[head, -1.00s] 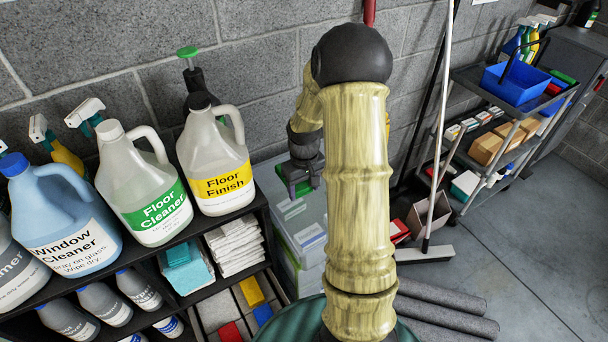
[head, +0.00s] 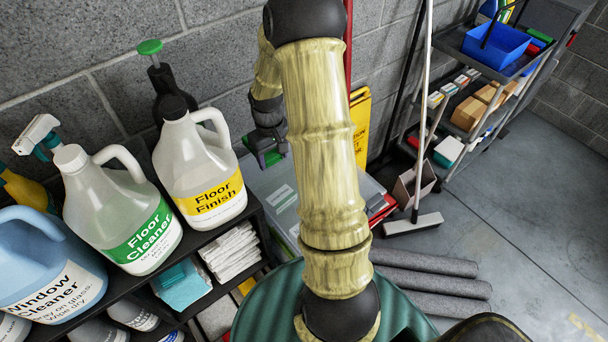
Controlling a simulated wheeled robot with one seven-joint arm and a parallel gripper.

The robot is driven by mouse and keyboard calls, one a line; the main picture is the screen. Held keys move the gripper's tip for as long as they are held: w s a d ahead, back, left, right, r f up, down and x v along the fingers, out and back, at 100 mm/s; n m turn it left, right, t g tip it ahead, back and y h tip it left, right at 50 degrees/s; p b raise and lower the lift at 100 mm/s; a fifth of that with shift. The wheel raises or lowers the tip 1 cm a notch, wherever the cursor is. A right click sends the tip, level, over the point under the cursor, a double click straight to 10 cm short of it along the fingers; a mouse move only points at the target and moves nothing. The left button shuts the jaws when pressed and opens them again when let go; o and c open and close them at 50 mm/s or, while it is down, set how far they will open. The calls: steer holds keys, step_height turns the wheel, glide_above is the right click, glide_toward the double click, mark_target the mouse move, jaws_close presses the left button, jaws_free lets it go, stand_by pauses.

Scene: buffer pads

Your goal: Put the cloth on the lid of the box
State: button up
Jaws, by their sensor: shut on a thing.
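The box lid (head: 256,180) is a flat grey top with pale labels, standing between the shelf and the brick wall, partly hidden behind my arm. My gripper (head: 268,150) is over the far left part of the lid, seen from behind and above. It is shut on a small dark green cloth (head: 284,148), of which only a little shows around the fingers. I cannot tell whether the cloth touches the lid. The box's front is mostly hidden by my arm and the shelf.
A black shelf (head: 250,207) at left carries jugs, including Floor Finish (head: 205,175), close beside the box. A yellow sign (head: 360,125) and a broom (head: 412,222) stand right of the box. Grey rolls (head: 430,282) lie on the floor; open floor is at right.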

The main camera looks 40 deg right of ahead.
mark_target(274, 164)
steer(key=shift+f, duration=0.1)
step_height(274, 164, down, 6)
steer(key=shift+w+a+r+p, duration=0.1)
steer(key=shift+w+a+p, duration=0.05)
steer(key=shift+p, duration=0.15)
steer(key=shift+d+f, duration=0.2)
steer(key=shift+d, duration=0.05)
steer(key=shift+a+f, duration=0.1)
steer(key=shift+f, duration=1.7)
steer(key=shift+f, duration=0.15)
steer(key=o, duration=1)
steer(key=shift+c, duration=0.2)
